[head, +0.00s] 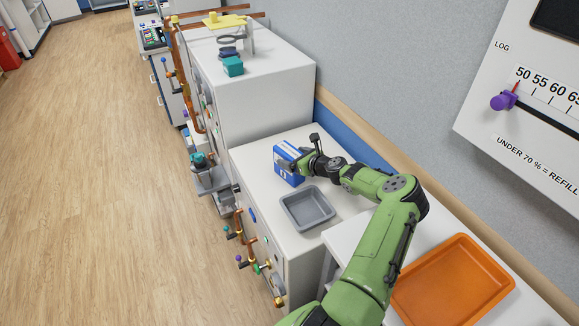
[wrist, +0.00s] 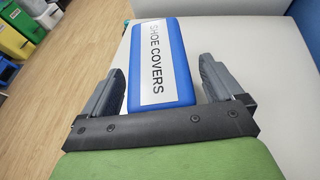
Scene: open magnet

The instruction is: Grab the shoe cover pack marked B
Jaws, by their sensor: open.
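A blue pack (wrist: 185,72) with a white label reading "SHOE COVERS" lies between the fingers of my gripper (wrist: 165,85) in the wrist view. The fingers are open, one on each side, with a gap visible on both sides. In the head view the blue and white pack (head: 288,164) stands on the white cabinet top, at the end of my green arm, with my gripper (head: 303,160) at its right side. No letter B can be read on the pack in either view.
A grey tray (head: 287,207) sits on the same cabinet top, just in front of the pack. An orange tray (head: 425,306) lies at lower right. A taller white cabinet (head: 270,95) rises behind. Pipes and valves (head: 240,240) line the cabinet's left side.

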